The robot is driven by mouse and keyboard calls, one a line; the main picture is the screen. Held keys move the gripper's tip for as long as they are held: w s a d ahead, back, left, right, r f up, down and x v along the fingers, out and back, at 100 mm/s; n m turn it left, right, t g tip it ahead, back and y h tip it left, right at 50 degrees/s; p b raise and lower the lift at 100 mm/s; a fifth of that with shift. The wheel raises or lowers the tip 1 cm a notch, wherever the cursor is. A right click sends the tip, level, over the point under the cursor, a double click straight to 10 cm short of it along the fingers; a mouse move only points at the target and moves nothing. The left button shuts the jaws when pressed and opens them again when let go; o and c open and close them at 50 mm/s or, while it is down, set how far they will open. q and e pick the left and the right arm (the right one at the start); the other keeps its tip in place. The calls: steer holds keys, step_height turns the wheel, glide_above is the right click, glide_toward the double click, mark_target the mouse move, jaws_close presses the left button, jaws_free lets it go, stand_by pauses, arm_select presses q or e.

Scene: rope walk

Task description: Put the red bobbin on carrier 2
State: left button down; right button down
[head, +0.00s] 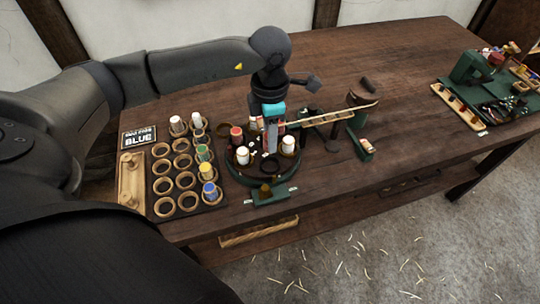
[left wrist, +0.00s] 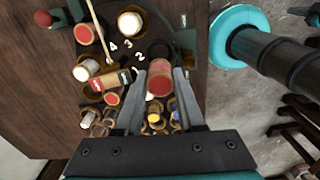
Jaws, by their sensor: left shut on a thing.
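My left gripper (head: 271,148) is over the round green braiding machine (head: 246,180) in the head view. In the left wrist view its fingers (left wrist: 160,78) are shut on a red bobbin (left wrist: 159,86), seen by its red end. The held bobbin is mostly hidden behind the fingers in the head view. Painted numbers 2, 3 and 4 (left wrist: 126,44) show on the machine's dark plate. White bobbins (head: 243,155) (head: 288,146) and another red bobbin (head: 236,133) stand on the machine. I cannot tell whether the held bobbin touches a carrier. My right gripper is not in view.
A dark rack (head: 158,198) with ring holders and several white, green, yellow and blue bobbins stands left of the machine. A sign (head: 138,138) reads BLUE. Green equipment (head: 475,70) stands far right; the table between is mostly clear.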

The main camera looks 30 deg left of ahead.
arm_select(q)
step_height(320, 180, down, 8)
steer(key=shift+r+b, duration=0.25)
steer(key=shift+b, duration=0.1)
steer(key=c, duration=0.8)
jaws_free()
steer(key=shift+f, duration=0.1)
step_height(320, 180, up, 12)
steer(key=shift+r+p, duration=0.2)
steer(key=shift+p, duration=0.3)
steer(key=shift+d, duration=0.1)
